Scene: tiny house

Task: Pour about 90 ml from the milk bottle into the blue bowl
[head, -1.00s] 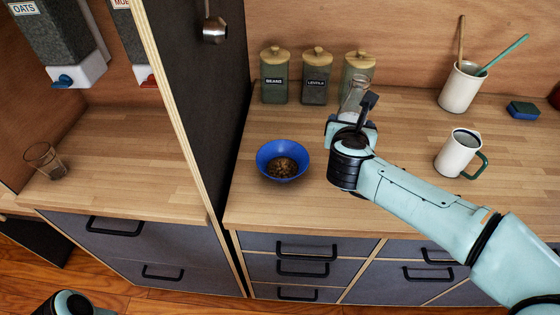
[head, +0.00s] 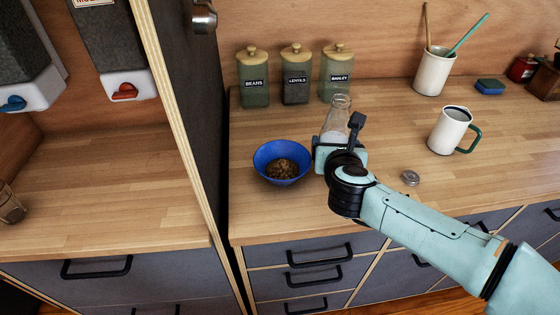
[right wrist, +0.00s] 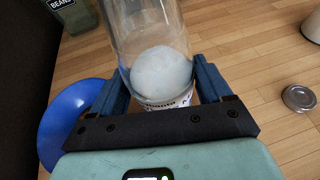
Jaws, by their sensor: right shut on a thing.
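The milk bottle (head: 337,119) is clear glass with white milk low inside, standing or held near upright just right of the bowl. My right gripper (head: 340,145) is shut on it; in the right wrist view the two fingers sit on either side of the bottle (right wrist: 153,40). I cannot tell whether its base touches the counter. The blue bowl (head: 283,163) sits on the counter, with brown food pieces inside. Part of the bowl (right wrist: 72,122) shows left of the gripper in the right wrist view. My left gripper is out of view.
A small metal lid (head: 410,178) lies on the counter right of my gripper. Jars labelled beans (head: 254,85), lentils (head: 296,84) and barley (head: 336,80) stand behind. A white mug (head: 449,132) stands right. A dark partition (head: 190,100) rises left of the bowl.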

